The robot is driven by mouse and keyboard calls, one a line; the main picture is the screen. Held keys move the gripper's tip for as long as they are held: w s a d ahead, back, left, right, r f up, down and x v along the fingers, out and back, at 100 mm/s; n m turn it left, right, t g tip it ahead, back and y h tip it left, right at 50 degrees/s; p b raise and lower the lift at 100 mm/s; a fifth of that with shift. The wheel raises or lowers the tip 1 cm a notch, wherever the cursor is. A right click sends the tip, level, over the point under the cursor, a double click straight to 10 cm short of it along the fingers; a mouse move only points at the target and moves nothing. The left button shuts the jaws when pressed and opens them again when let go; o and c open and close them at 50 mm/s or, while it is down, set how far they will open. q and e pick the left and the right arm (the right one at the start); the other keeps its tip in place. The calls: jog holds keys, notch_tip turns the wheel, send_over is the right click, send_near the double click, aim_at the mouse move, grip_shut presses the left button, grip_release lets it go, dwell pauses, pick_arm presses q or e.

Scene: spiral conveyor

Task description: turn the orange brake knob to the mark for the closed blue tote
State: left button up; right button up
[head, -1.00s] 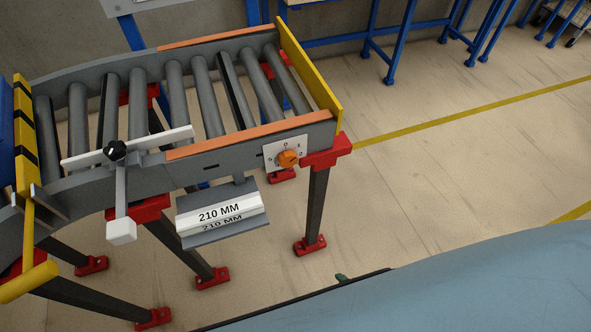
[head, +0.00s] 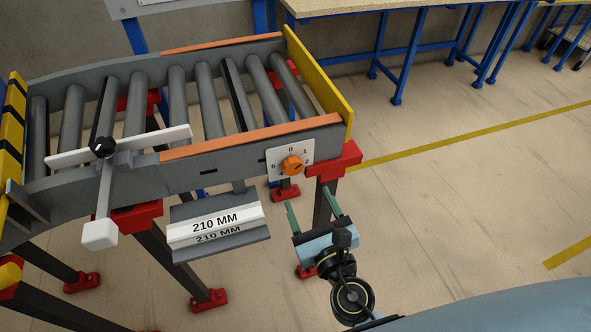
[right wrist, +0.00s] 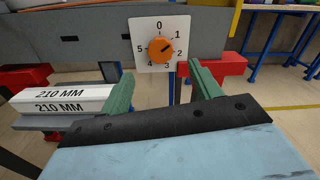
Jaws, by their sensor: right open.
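The orange brake knob (head: 292,166) sits on a white numbered dial plate (head: 277,163) on the conveyor's near side rail. In the right wrist view the knob (right wrist: 160,50) shows with marks 0, 1, 2 and 5 legible around it; its dark pointer line aims up and right, near 1. My right gripper (head: 307,212) is below the knob in the head view, fingers pointing up toward it, apart from it. Its two green fingers (right wrist: 158,82) are spread and empty in the right wrist view. No blue tote is recognisable. My left gripper is not in view.
The roller conveyor (head: 200,146) has a yellow end plate (head: 318,82) and a red leg bracket (head: 336,161) right of the dial. Open floor lies right.

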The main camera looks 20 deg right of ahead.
aim_at(294, 169)
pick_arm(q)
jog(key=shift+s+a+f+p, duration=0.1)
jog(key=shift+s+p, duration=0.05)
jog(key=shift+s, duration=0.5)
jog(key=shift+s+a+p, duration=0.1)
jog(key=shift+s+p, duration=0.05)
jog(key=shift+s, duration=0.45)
pick_arm(e)
jog(key=w, duration=0.9)
jog(key=shift+w+a, duration=0.15)
jog(key=shift+w, duration=0.1)
jog(key=shift+c, duration=0.4)
jog(key=c, duration=0.9)
